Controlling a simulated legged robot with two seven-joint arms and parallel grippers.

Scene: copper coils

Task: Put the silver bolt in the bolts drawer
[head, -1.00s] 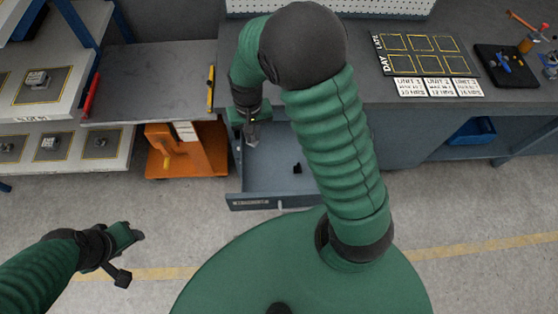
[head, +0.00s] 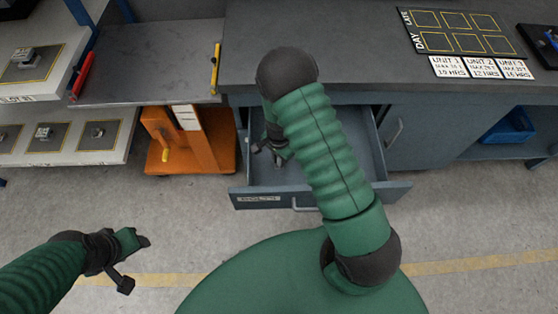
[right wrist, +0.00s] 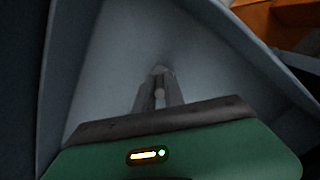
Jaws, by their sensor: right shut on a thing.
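The bolts drawer (head: 258,198) is pulled open under the grey bench, with a label on its front. My right gripper (head: 278,162) is inside the drawer's outline in the head view, pointing down, partly covered by my own arm. In the right wrist view its fingers (right wrist: 159,92) are shut on a small grey, round-ended piece, the silver bolt (right wrist: 159,93), with the drawer's bare grey floor and walls around them. Its height above the floor is hard to tell. My left gripper (head: 132,240) hangs over the floor at lower left, away from the drawer; its jaw opening is unclear.
The bench top (head: 350,55) lies above and behind the drawer. A blue bin (head: 508,126) sits on the lower shelf at right. My right arm hides part of the drawer.

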